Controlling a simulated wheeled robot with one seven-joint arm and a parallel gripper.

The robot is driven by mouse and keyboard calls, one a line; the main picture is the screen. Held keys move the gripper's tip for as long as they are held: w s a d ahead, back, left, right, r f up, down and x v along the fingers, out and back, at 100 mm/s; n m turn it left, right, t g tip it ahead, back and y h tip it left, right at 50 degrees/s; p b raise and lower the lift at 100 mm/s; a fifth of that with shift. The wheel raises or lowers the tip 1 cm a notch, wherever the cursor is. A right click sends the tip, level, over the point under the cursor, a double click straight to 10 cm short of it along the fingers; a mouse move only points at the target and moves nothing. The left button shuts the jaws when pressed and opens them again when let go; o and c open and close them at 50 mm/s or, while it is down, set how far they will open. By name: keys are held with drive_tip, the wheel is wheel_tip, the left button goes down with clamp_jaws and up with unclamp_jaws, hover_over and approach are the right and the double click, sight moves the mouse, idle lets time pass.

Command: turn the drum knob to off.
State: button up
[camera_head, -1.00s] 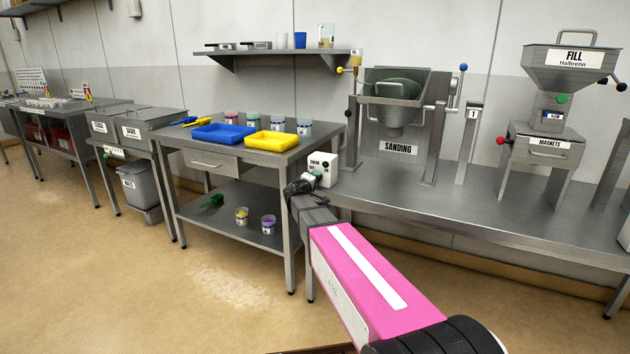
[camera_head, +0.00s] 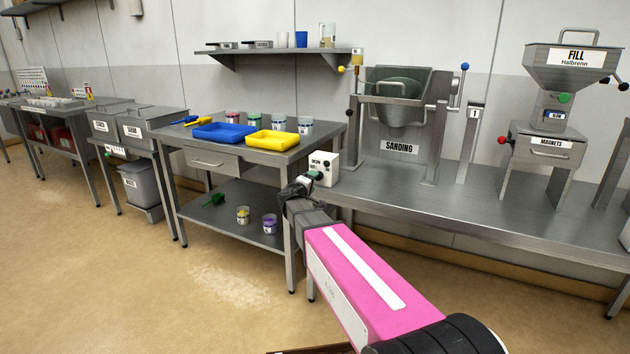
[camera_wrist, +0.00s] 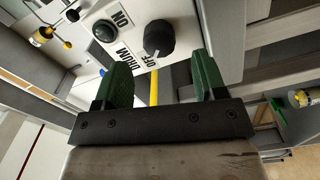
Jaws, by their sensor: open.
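The drum knob (camera_wrist: 159,40) is black and round, on a white panel with the words ON, OFF and DRUM. A small white mark shows at its lower edge, close to the word OFF. In the head view the white control box (camera_head: 323,168) stands at the left end of the long bench. My gripper (camera_wrist: 163,78) is open, its two green fingers apart with nothing between them. The knob lies just beyond the fingertips, roughly centred between them, and looks apart from both. In the head view my gripper (camera_head: 308,180) is at the box's front, mostly hidden by my wrist.
The sanding machine (camera_head: 398,147) stands on the bench right of the box. A side table (camera_head: 260,155) with a blue tray (camera_head: 222,132) and a yellow tray (camera_head: 271,142) is to the left. A dark round button (camera_wrist: 103,71) sits on the panel beside the knob.

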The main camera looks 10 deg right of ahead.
drive_tip(key=v, duration=0.6)
drive_tip(key=shift+s+a, duration=0.2)
drive_tip(key=shift+s, duration=0.1)
drive_tip(key=s+d+f+m+g+y, duration=0.1)
drive_tip(key=s+d+f+m+g, duration=0.2)
drive_tip(key=s+d+f+g, duration=0.3)
drive_tip(key=s+d+f+m+g+y, duration=0.2)
drive_tip(key=s+d+f+m+g, duration=0.15)
drive_tip(key=s+f, duration=0.5)
drive_tip(key=s+a+f+g+y, duration=0.1)
drive_tip(key=s+f+g+y, duration=0.1)
drive_tip(key=s, duration=0.5)
drive_tip(key=s+a+f+m+g+y, duration=0.1)
drive_tip(key=s+f+g+y, duration=0.2)
drive_tip(key=s+f+y, duration=0.2)
drive_tip(key=shift+s+a+y, duration=0.3)
drive_tip(key=shift+s+a, duration=0.1)
drive_tip(key=shift+s, duration=0.6)
drive_tip(key=shift+f+m, duration=0.1)
drive_tip(key=shift+m, duration=0.15)
